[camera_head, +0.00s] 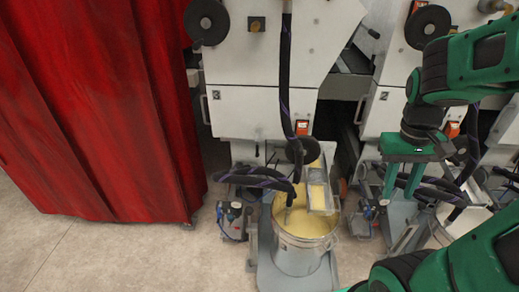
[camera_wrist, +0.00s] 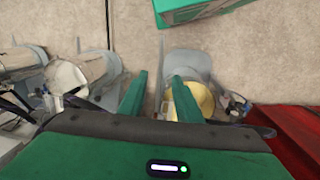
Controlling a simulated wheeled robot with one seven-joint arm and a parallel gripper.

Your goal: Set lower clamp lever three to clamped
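The coater unit marked 3 (camera_head: 250,95) stands left of centre in the head view, white-panelled with a red switch (camera_head: 302,127) near its lower right corner. Small dark rods (camera_head: 257,150) show just under its lower panel edge. I cannot tell which part is lower clamp lever three, nor its position. My gripper (camera_head: 398,190) hangs to the right, in front of the unit marked 2 (camera_head: 372,112), with its green fingers pointing down. The fingers are apart with nothing visible between them. They also show apart in the wrist view (camera_wrist: 158,95).
A metal bucket of yellow liquid (camera_head: 300,254) stands on a grey base before unit 3. Black hoses (camera_head: 286,70) hang over it. A small pump (camera_head: 232,221) sits left of the bucket. A red curtain (camera_head: 95,110) fills the left. Floor at lower left (camera_head: 130,255) is clear.

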